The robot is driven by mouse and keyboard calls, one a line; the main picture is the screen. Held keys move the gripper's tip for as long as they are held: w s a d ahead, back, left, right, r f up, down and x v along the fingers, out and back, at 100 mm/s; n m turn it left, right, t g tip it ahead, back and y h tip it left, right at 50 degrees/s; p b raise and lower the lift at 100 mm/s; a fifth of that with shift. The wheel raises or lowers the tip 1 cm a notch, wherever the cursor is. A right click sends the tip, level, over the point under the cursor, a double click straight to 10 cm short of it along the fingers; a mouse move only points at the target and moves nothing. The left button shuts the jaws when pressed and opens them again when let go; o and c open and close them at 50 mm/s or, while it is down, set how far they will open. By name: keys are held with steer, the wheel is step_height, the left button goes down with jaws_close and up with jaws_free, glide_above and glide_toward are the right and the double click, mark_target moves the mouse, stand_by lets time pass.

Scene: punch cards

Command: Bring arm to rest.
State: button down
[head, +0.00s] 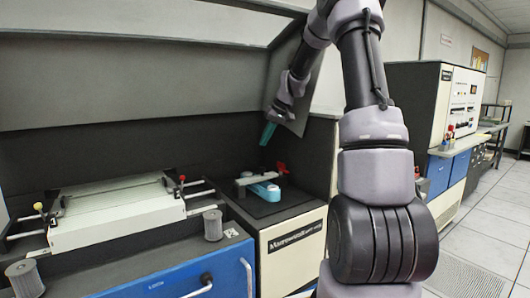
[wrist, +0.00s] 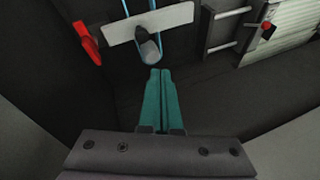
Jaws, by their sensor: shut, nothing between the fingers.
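My gripper (head: 268,133) hangs from my raised arm, above the black top of the white cabinet. It points down and a little to the left. In the wrist view my gripper (wrist: 160,72) shows two teal fingers lying side by side, shut and empty. Below it in the head view stands a light blue device (head: 265,191) with a pale bar (head: 256,179) across it. The gripper is apart from the device. In the wrist view the pale bar (wrist: 176,20) lies just beyond the fingertips, with a grey rounded part (wrist: 149,46) under it.
A red part (head: 282,169) stands beside the device; it also shows in the wrist view (wrist: 87,43). A white flat machine (head: 115,212) with levers sits at left on a blue cabinet (head: 180,281). A dark overhang (head: 130,75) is behind. Tiled floor (head: 495,225) is open at right.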

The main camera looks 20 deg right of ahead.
steer(key=s+a+r+m+t+h, duration=0.1)
steer(key=s+a+r, duration=0.2)
steer(key=s+r, duration=0.4)
steer(key=s+a+r+h, duration=0.1)
steer(key=s+a+r, duration=0.3)
steer(key=s, duration=0.5)
steer(key=s+m+t, duration=0.2)
steer(key=s+m, duration=0.1)
steer(key=s, duration=1.6)
steer(key=shift+s+a+r, duration=0.15)
steer(key=shift+s+a, duration=0.15)
steer(key=shift+s, duration=0.05)
